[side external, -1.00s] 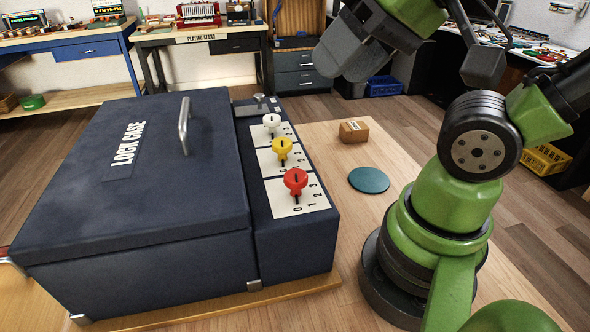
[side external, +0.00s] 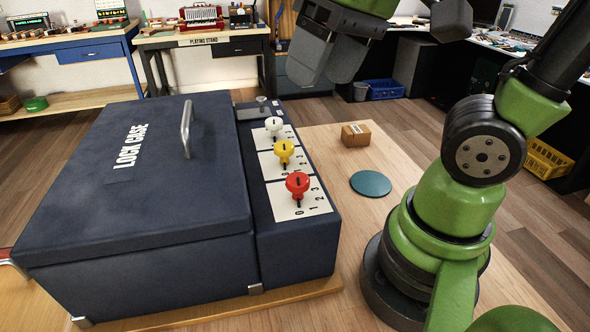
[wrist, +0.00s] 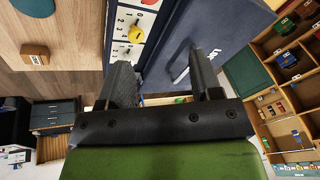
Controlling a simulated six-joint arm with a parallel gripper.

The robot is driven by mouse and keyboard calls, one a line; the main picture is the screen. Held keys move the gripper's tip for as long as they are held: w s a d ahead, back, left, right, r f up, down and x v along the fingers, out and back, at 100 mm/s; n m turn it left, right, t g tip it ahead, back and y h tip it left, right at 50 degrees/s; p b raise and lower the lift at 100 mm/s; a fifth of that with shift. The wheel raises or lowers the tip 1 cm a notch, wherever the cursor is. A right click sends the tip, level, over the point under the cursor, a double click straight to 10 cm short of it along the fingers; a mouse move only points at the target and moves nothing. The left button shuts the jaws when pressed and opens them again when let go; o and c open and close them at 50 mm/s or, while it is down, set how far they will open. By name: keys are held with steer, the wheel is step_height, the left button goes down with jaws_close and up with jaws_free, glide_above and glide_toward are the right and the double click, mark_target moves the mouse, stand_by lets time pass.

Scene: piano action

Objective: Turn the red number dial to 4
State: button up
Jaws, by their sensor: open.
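The red number dial (side external: 298,183) is the nearest of three dials on the panel at the right side of the dark blue lock case (side external: 150,215). It stands on a white plate (side external: 300,207) printed with numbers; 0, 1, 2 and 3 show around it. In the wrist view the red dial (wrist: 150,3) is just at the top edge. My gripper (side external: 325,72) is open and empty, well above and behind the dials. In the wrist view its two fingers (wrist: 162,75) are apart with nothing between them but the case and panel far below.
A yellow dial (side external: 284,150) and a white dial (side external: 273,126) stand behind the red one. A cardboard box (side external: 356,135) and a teal disc (side external: 371,184) lie on the wooden table right of the case. The case has a raised handle (side external: 187,128).

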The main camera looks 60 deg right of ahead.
mark_target(297, 177)
steer(key=w+a+f+n+g+h, duration=0.2)
steer(key=w+f+g, duration=0.35)
steer(key=g, duration=0.25)
steer(key=x, duration=0.9)
steer(key=shift+w+a+f, duration=0.15)
steer(key=shift+w+f, duration=0.05)
steer(key=c, duration=0.9)
